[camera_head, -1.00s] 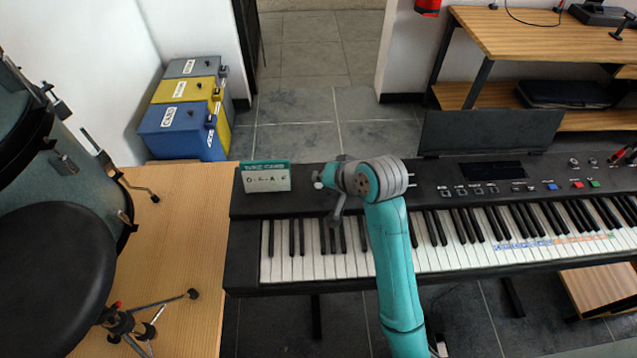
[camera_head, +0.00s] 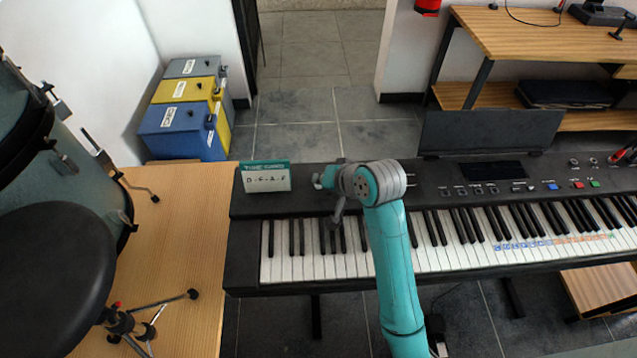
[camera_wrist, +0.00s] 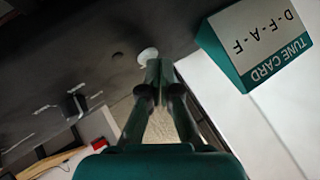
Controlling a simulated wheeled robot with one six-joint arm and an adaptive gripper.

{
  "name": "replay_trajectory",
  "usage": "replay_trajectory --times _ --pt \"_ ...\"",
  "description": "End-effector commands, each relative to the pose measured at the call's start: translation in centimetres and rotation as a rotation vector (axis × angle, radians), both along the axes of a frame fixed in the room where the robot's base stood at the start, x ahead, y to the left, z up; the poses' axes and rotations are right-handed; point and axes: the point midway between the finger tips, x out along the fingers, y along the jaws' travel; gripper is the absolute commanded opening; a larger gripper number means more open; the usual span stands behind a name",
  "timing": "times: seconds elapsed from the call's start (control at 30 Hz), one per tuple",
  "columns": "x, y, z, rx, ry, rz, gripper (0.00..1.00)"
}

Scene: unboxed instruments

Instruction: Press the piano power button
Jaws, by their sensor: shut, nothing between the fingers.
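The dark electric piano (camera_head: 245,208) stands across the middle of the head view. In the wrist view, a pale round button (camera_wrist: 147,56) sits on its dark panel (camera_wrist: 60,60); it looks like the power button, though I can read no label on it. My gripper (camera_wrist: 162,64) is shut and empty, with its fingertips right beside the button and partly overlapping it in the picture. I cannot tell whether they touch it. In the head view, my gripper (camera_head: 338,213) points down over the left part of the piano, and my wrist hides the panel behind it.
A tune card (camera_head: 266,178) stands on the piano's left end, close to my gripper; it also shows in the wrist view (camera_wrist: 262,42). Coloured buttons (camera_head: 577,184) and a small display (camera_head: 492,171) are on the panel farther right. A black stool (camera_head: 52,270) is at the left.

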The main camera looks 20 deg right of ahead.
Motion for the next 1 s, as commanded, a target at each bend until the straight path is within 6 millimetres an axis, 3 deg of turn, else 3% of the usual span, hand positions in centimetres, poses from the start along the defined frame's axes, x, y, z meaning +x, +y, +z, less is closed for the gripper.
replay_trajectory --times 0.37,1.0 --pt "0.0 0.0 -0.2 0.000 0.000 0.000 0.00" --pt "0.0 0.0 1.1 0.000 0.000 0.000 0.00"
